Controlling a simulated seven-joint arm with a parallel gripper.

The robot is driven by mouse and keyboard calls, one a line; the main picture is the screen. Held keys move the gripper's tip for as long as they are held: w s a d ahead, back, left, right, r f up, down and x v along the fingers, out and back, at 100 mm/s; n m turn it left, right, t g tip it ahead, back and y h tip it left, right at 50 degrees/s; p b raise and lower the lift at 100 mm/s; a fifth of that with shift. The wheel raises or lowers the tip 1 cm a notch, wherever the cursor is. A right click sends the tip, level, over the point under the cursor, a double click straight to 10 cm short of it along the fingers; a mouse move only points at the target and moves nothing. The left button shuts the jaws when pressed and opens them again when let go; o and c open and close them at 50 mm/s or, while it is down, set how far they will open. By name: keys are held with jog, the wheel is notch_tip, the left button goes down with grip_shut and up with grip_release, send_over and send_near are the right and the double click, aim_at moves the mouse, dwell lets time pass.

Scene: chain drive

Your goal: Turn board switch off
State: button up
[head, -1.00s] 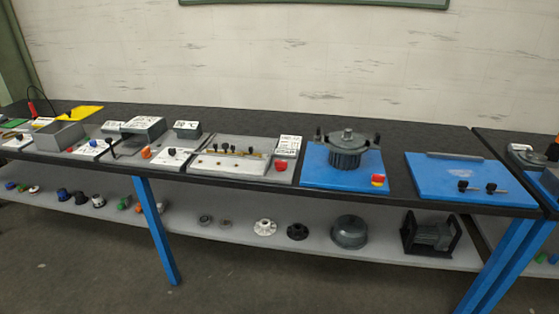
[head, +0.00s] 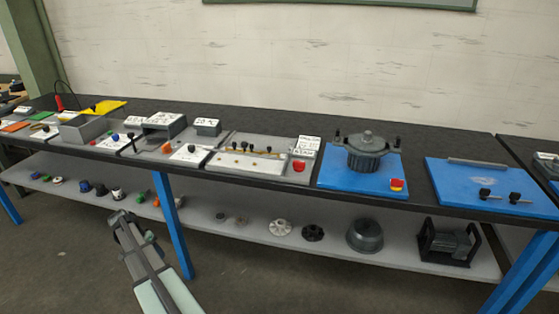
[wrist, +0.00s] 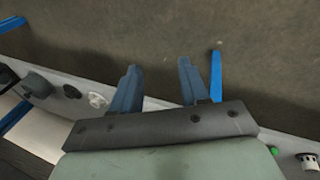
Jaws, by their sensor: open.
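Several boards with switches and knobs stand in a row on the black bench top; I cannot tell which one carries the task's switch. A white-topped board with a black knob (head: 191,149) is left of centre. A grey board (head: 245,164) has small knobs and a red button (head: 299,166). A blue board (head: 338,178) has a red and yellow button (head: 397,185) at its corner. My gripper (head: 122,217) is low in front of the bench, away from every board. In the wrist view my gripper (wrist: 158,64) is open, with nothing between its fingers.
The bench (head: 415,211) has blue legs (head: 172,225). Its grey lower shelf (head: 395,256) holds several parts, including a dark round cover (head: 365,235) and a motor in a black frame (head: 447,243). Another blue board (head: 465,193) lies at the right. The floor in front is clear.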

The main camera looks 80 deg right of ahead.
aim_at(298, 161)
jog(key=s+d+r+m+h, duration=0.15)
jog(key=d+r+m, duration=0.35)
jog(key=d+r, duration=1.3)
jog(key=s+d+r+m, duration=0.2)
jog(key=s+d+r, duration=0.1)
jog(key=d+r, duration=0.2)
jog(key=s+d+r+m, duration=0.2)
jog(key=s+d+r, duration=0.2)
jog(key=d+r, duration=0.2)
jog(key=s+d+r+m, duration=0.2)
jog(key=s+d+r, duration=0.2)
jog(key=r, duration=0.4)
jog(key=shift+s+d+g+h, duration=0.2)
jog(key=shift+d+g+h, duration=0.1)
jog(key=shift+d, duration=0.55)
jog(key=s, duration=0.2)
jog(key=s+d+m, duration=0.1)
jog(key=shift+s+r, duration=0.15)
jog(key=shift+s, duration=0.25)
jog(key=s+d+r+m+y, duration=0.15)
jog(key=s+m, duration=0.35)
jog(key=s, duration=0.8)
jog(key=s+d+m+y, duration=0.2)
jog(key=s+m, duration=0.2)
jog(key=s, duration=0.8)
jog(key=shift+g, duration=0.3)
jog(key=x, duration=1.3)
jog(key=shift+s+a+f, duration=0.2)
jog(key=shift+s, duration=0.1)
grip_shut()
